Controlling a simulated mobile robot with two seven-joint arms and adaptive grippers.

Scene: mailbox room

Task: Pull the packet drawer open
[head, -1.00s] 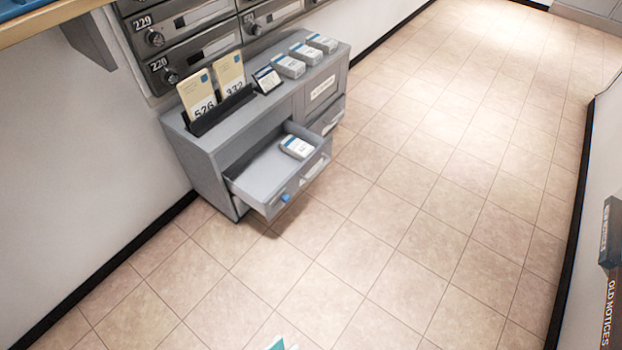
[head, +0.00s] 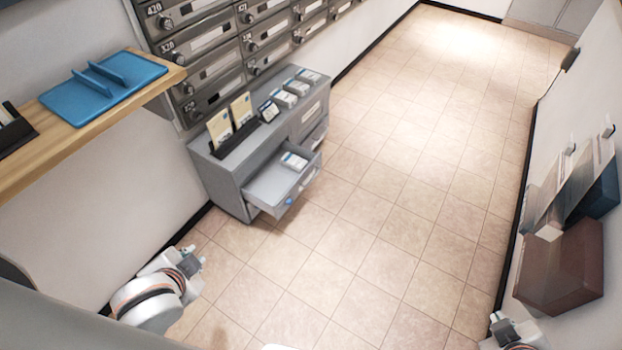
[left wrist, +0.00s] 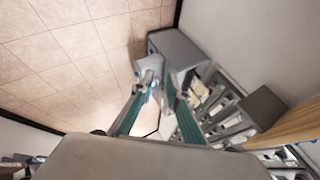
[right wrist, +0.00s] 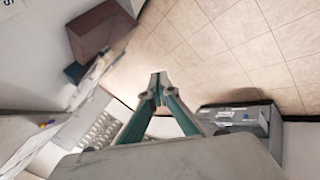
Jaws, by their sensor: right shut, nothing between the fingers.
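A grey cabinet (head: 236,178) stands against the left wall under the mailboxes. Its lower left drawer (head: 264,190) is pulled out, with a small white and blue packet (head: 294,161) inside and a blue spot (head: 288,202) on its front. My left gripper (head: 193,259) is open and empty, apart from the drawer, to its lower left in the head view. In the left wrist view its parted fingertips (left wrist: 161,82) show in front of the cabinet (left wrist: 182,48). My right gripper (head: 503,320) is at the lower right, far from the drawer. Its fingertips (right wrist: 158,84) meet with nothing between them.
A wooden shelf (head: 90,128) with a blue tray (head: 118,82) juts from the left wall. Cards (head: 220,127) and several small boxes (head: 297,87) stand on the cabinet. A brown box (head: 562,265) is on the right wall. The tiled floor (head: 385,215) between is clear.

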